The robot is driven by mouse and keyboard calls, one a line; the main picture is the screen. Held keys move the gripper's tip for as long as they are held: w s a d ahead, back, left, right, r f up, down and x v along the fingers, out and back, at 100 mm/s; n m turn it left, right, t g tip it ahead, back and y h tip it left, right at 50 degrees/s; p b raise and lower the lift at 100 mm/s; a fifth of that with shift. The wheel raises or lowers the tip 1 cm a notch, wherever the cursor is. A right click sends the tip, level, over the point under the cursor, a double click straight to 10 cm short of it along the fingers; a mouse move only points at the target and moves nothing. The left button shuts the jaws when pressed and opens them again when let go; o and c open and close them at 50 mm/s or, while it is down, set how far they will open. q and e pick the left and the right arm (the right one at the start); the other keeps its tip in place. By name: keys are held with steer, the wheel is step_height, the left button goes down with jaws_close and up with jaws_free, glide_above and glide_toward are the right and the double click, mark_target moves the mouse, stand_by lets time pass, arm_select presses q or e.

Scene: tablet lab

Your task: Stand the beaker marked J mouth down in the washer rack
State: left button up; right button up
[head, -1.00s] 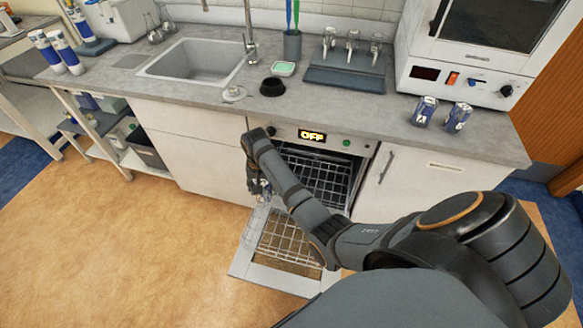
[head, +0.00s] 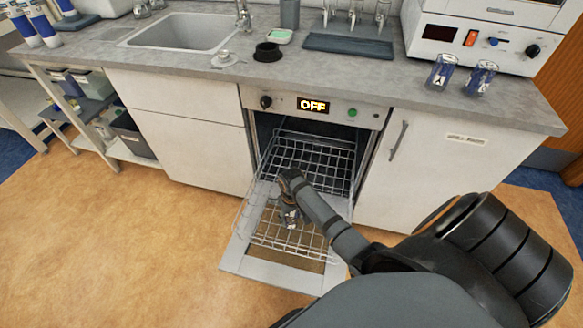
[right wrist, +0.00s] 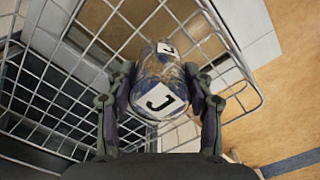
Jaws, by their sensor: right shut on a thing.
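The beaker marked J (right wrist: 158,97) is clear glass with a white label bearing a black J. My right gripper (right wrist: 157,88) is shut on it, one finger on each side. In the head view my right gripper (head: 289,214) is over the outer part of the pulled-out wire washer rack (head: 268,240), above the lowered door. The right wrist view shows rack wires (right wrist: 65,85) around and below the beaker. I cannot tell which way its mouth faces or whether it touches the rack. My left gripper is not in view.
The washer door (head: 290,272) lies open, and the washer panel (head: 313,105) reads OFF. Two labelled beakers (head: 441,72) (head: 480,78) stand on the counter (head: 370,75) at the right. The visible rack wires around the gripper look empty.

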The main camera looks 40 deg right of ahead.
steer(key=shift+f+b, duration=0.65)
steer(key=shift+f, duration=0.2)
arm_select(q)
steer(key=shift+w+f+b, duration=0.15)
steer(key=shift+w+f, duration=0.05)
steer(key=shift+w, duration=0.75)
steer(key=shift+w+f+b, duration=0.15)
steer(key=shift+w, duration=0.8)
arm_select(e)
steer(key=shift+f, duration=1.35)
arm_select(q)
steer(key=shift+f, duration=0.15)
arm_select(e)
steer(key=shift+f, duration=0.35)
steer(key=o, duration=1.3)
steer(key=shift+c, duration=0.2)
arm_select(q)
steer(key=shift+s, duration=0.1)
arm_select(e)
step_height(320, 180, up, 12)
